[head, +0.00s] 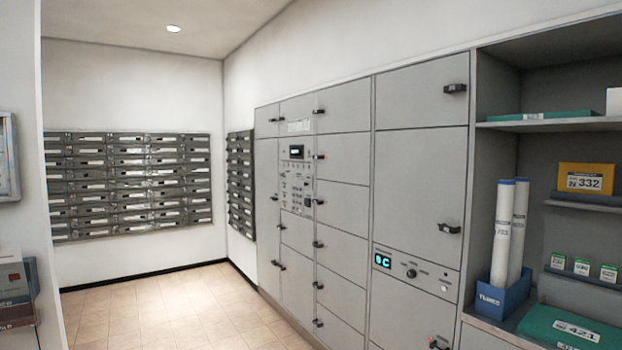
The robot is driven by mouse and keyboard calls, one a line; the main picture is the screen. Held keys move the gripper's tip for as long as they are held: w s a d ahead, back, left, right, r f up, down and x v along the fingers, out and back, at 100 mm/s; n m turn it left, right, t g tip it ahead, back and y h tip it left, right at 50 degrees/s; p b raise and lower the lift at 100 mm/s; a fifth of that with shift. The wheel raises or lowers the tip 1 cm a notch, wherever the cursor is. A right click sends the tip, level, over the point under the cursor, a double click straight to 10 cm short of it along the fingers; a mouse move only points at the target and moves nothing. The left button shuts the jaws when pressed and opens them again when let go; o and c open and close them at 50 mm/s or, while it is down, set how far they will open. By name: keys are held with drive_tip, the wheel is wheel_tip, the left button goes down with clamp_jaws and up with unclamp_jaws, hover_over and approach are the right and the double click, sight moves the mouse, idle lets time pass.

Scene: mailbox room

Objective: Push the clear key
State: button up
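A control panel (297,180) is set into the grey locker wall near the middle of the head view. It has a small dark display (296,152) at the top and rows of small buttons below. The labels are too small to read, so I cannot tell which key is the clear key. A second panel (415,271) sits lower and closer on the right, with a lit blue display (382,261), a round knob (411,273) and small markings. My gripper is not in view.
Grey locker doors (343,155) with black handles line the right wall. Open shelves at far right hold white tubes in a blue box (503,299), a yellow box (585,179) and green boxes (568,329). Mailboxes (130,185) hang at the back. The tiled floor (165,310) is clear.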

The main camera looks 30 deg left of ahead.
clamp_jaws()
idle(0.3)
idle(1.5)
